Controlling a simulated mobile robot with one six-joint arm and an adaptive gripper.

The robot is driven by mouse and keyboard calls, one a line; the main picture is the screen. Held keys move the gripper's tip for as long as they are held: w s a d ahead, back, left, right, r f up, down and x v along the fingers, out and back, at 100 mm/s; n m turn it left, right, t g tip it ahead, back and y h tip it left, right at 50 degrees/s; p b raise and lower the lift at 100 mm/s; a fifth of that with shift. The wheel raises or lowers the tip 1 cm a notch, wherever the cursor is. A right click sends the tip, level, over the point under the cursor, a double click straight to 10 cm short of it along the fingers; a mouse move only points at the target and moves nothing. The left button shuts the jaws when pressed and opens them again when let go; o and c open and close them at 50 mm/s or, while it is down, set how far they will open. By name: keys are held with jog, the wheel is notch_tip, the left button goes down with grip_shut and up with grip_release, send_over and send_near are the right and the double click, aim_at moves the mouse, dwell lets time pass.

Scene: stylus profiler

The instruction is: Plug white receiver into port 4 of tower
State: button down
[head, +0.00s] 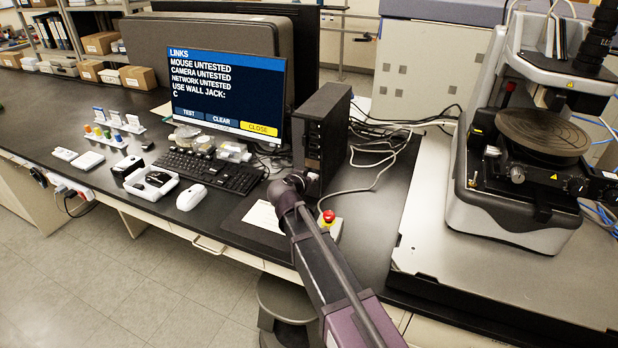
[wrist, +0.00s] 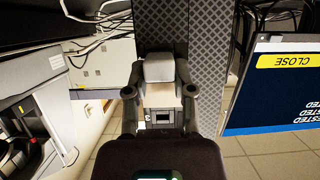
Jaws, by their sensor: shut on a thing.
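The black tower (head: 322,125) stands upright right of the monitor; its dark patterned face (wrist: 212,60) fills the middle of the wrist view. My gripper (head: 297,182) is in front of the tower's lower part. In the wrist view my gripper (wrist: 159,78) is shut on a small pale grey-white block, which looks like the white receiver (wrist: 158,67). The receiver is between the fingertips and in front of the tower face. I cannot tell whether it touches the tower or sits in a port.
The monitor (head: 225,75) lists mouse, camera and network as untested. A keyboard (head: 208,171), a white mouse (head: 191,197) and small boxes lie to the left. A red-topped button box (head: 329,224) is close to my arm. Cables (head: 385,150) lie right of the tower.

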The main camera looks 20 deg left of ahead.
dwell(0.3)
jog(key=shift+c, duration=1.9)
grip_release()
jog(key=shift+c, duration=0.4)
jog(key=s, duration=0.7)
jog(key=shift+a, duration=0.3)
